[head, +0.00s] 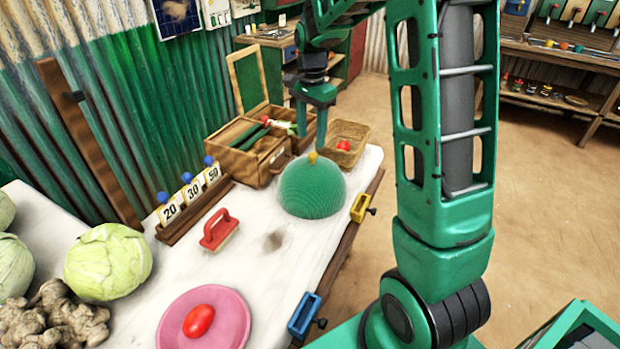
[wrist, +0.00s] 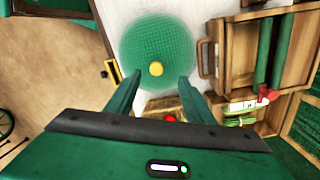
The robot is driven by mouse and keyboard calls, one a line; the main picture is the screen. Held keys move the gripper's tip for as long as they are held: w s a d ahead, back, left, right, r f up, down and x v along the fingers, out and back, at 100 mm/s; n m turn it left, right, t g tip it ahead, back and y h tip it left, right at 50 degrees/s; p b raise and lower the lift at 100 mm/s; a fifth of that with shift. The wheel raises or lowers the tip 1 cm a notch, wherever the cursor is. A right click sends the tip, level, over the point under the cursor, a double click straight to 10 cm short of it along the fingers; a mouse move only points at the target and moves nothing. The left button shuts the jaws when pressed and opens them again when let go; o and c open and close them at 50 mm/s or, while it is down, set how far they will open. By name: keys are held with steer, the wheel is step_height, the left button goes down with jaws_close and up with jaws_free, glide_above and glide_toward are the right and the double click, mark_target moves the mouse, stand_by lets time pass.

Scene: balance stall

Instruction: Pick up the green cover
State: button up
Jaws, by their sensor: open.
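The green cover (head: 311,190) is a mesh dome with a yellow knob on top, standing on the white table (head: 262,270). Whatever is under it is hidden. My gripper (head: 318,122) is above the dome in the head view, a little behind the knob. In the wrist view my gripper (wrist: 158,84) has its two green fingers apart, with the knob of the dome (wrist: 155,69) just beyond the gap between the fingertips. Nothing is held.
A wooden box (head: 262,150) stands behind the dome, and a basket (head: 350,135) with a red item is behind right. A red-handled brush (head: 218,230), a number rack (head: 195,205), a pink plate (head: 172,325) with a red tomato and a cabbage (head: 108,262) share the table.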

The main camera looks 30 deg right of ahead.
mark_target(313, 154)
steer(key=shift+s+f, duration=0.2)
steer(key=shift+f, duration=1.75)
steer(key=shift+s+f, duration=0.15)
steer(key=shift+f, duration=1.75)
steer(key=shift+c, duration=0.6)
steer(key=c, duration=1)
jaws_close()
steer(key=shift+s, duration=0.1)
